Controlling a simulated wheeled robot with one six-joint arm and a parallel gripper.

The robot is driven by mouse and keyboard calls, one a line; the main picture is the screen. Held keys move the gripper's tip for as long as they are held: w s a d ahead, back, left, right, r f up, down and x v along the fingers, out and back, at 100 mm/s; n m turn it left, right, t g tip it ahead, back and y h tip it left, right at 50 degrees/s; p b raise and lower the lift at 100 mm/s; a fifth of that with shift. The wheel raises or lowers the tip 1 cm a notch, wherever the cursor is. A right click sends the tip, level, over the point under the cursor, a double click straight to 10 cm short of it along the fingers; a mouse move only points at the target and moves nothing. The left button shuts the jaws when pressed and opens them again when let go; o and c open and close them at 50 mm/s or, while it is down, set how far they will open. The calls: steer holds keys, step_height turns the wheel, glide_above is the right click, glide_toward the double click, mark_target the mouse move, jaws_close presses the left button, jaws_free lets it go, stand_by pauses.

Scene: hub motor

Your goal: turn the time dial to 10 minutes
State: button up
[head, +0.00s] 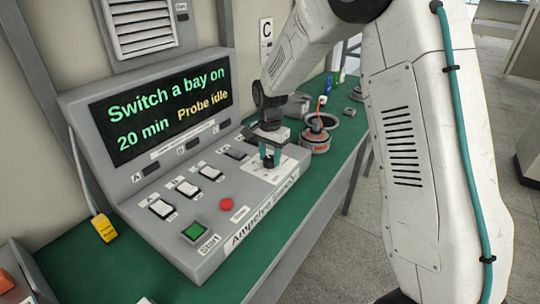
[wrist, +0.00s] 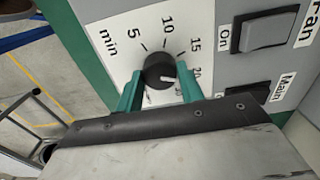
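The time dial is a round black knob (wrist: 160,70) on a white plate marked "min" with 5, 10, 15 and 20 around it. In the wrist view its white pointer faces right, near the 20 mark. The green screen (head: 160,108) in the head view reads "Switch a bay on", "20 min" and "Probe idle". My gripper (wrist: 159,80) has one teal finger on each side of the knob, close to it. I cannot tell whether the fingers press on it. In the head view my gripper (head: 270,154) points down at the white plate, and the knob is hidden.
Rocker switches (wrist: 262,33) sit right of the dial plate. The sloped panel also has white switches (head: 187,189), a green Start button (head: 194,231) and a red button (head: 226,204). Round metal parts (head: 316,137) stand on the green bench behind my gripper.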

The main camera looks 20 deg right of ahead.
steer(key=shift+n, duration=0.4)
steer(key=n, duration=0.8)
steer(key=shift+n, duration=0.3)
steer(key=n, duration=0.4)
steer(key=shift+n, duration=2.1)
steer(key=shift+r, duration=0.1)
steer(key=o, duration=1)
